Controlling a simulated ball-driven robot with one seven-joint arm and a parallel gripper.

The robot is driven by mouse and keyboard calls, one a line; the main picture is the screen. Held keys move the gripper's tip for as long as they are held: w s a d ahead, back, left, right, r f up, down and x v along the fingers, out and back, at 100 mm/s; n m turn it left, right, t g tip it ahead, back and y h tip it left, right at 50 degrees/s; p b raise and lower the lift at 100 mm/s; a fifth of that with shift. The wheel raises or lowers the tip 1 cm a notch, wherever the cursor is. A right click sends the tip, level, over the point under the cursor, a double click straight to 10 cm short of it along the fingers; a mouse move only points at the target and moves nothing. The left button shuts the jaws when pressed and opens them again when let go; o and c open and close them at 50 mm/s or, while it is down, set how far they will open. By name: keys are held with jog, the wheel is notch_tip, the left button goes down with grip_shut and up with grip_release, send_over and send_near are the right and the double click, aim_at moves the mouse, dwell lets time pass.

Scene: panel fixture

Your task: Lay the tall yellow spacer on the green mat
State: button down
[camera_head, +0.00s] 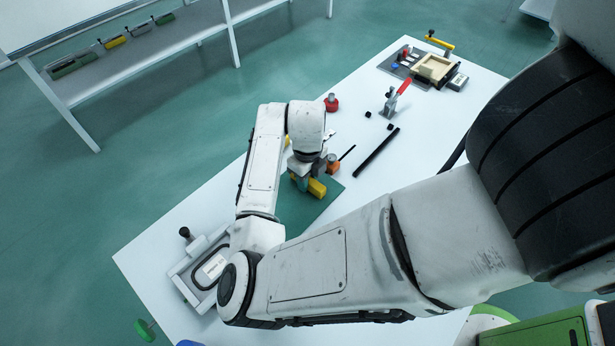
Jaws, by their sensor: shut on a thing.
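My gripper (303,181) points down over the left part of the white table and is shut on the yellow spacer (317,188). The yellow spacer shows as a short block at the jaws, partly hidden by the gripper. The green mat (294,211) lies below and around it, partly covered by my arm. I cannot tell whether the spacer touches the mat or is a little above it.
An orange block (333,168) stands close to the gripper. A red knob (331,103), a black bar (376,153) and a red-handled clamp (397,97) lie farther back. A grey fixture (200,268) is at the near left. The table's right middle is mostly clear.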

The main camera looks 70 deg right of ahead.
jog(key=shift+f, duration=0.1)
jog(key=c, duration=0.8)
grip_release()
jog(key=shift+c, duration=0.2)
notch_tip(320, 180, up, 12)
jog(key=shift+r+b, duration=0.2)
jog(key=shift+b, duration=0.1)
